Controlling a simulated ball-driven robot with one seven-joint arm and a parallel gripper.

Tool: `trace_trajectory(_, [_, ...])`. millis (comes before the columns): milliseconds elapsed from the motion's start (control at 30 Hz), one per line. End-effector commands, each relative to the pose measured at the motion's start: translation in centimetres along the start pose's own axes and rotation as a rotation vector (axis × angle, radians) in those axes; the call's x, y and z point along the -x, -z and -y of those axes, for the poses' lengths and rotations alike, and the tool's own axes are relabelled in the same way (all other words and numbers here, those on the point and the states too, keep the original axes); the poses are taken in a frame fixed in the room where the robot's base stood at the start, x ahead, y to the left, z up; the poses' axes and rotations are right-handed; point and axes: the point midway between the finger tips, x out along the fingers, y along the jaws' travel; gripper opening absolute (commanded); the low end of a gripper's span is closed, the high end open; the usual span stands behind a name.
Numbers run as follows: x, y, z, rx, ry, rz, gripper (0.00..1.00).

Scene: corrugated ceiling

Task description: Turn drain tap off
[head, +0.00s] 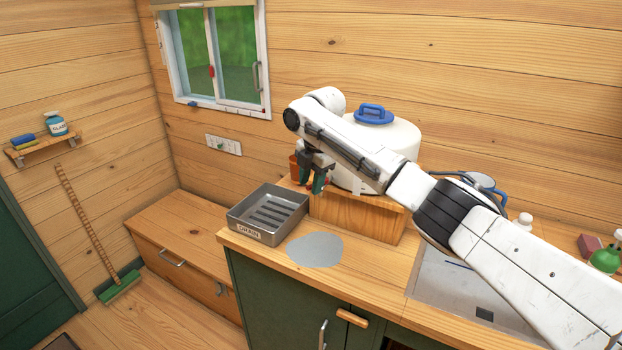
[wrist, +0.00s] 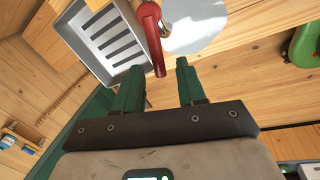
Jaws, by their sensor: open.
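The red drain tap lever (wrist: 154,40) shows at the top middle of the wrist view, long and narrow. Its lower end appears between the two green fingertips of my gripper (wrist: 158,68), with a gap on each side. I cannot tell whether it lies at the same depth as the fingers. In the head view my gripper (head: 314,184) hangs beside the white tank (head: 398,136) with a blue lid handle, and mostly hides the tap. My gripper is open and holds nothing.
A metal tray labelled DRAIN (head: 248,226) sits left on the counter, with a grey puddle-like patch (head: 315,250) beside it. The tank stands on a wooden block (head: 352,219). A sink (head: 455,290) lies to the right, under my arm.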

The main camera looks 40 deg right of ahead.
Motion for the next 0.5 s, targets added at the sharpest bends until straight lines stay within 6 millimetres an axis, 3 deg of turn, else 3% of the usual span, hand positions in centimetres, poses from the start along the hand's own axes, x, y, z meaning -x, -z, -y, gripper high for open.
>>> trace_trajectory(200, [-0.04,0.01,0.0,0.0,0.0,0.0,0.4])
trace_trajectory(500, [0.0,0.0,0.0,0.0,0.0,0.0,0.11])
